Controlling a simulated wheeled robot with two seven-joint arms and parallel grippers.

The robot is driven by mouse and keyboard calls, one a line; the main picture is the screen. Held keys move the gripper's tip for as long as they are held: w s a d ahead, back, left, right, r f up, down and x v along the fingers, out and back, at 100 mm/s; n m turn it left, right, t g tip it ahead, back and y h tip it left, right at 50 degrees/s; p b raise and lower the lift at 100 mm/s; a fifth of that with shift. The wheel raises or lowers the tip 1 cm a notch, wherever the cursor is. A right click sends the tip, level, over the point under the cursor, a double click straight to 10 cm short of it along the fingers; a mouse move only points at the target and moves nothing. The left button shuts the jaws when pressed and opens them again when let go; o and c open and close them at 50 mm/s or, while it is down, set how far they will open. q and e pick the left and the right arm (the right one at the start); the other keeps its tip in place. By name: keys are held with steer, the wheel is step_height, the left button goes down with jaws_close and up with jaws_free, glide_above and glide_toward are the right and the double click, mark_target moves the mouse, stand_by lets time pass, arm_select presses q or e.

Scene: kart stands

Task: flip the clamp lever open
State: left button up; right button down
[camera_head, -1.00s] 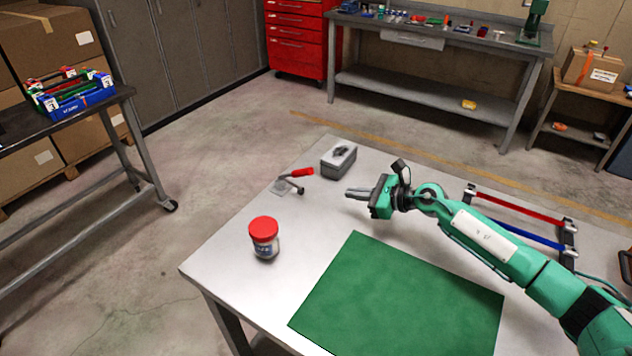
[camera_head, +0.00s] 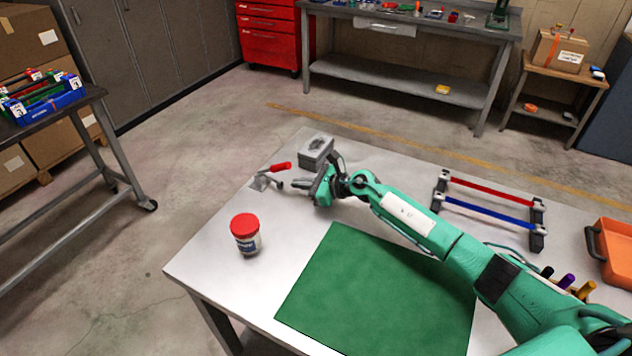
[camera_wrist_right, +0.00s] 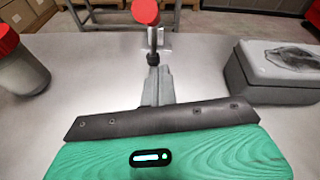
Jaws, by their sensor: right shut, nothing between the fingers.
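The toggle clamp is mounted on the grey table's far left part. Its metal body (camera_head: 261,182) carries a lever with a red grip (camera_head: 281,166), tilted up to the right. In the right wrist view, the red grip (camera_wrist_right: 146,11) is at the top, just beyond the fingertips. My right gripper (camera_head: 297,184) is shut and empty, just right of the clamp. Its closed fingers (camera_wrist_right: 157,78) point at the clamp's dark-tipped spindle (camera_wrist_right: 153,57). I cannot tell whether they touch it. My left gripper is out of view.
A grey box (camera_head: 316,150) stands close behind my right gripper. A red-lidded jar (camera_head: 246,236) stands at the table's left. A green mat (camera_head: 375,290) lies in front. A rack with red and blue bars (camera_head: 488,203) and an orange bin (camera_head: 612,250) are on the right.

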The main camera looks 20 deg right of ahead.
steer(key=r, duration=0.1)
steer(key=a+r+p, duration=0.1)
steer(key=r, duration=0.1)
steer(key=shift+w+a+r, duration=0.1)
steer(key=shift+w+a, duration=0.15)
steer(key=shift+w, duration=0.05)
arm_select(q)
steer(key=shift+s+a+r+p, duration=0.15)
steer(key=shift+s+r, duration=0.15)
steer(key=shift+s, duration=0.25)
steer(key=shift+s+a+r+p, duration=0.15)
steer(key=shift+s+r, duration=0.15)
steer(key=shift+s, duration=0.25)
arm_select(e)
steer(key=shift+a, duration=0.15)
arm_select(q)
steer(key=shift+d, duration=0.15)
arm_select(e)
steer(key=shift+r, duration=0.1)
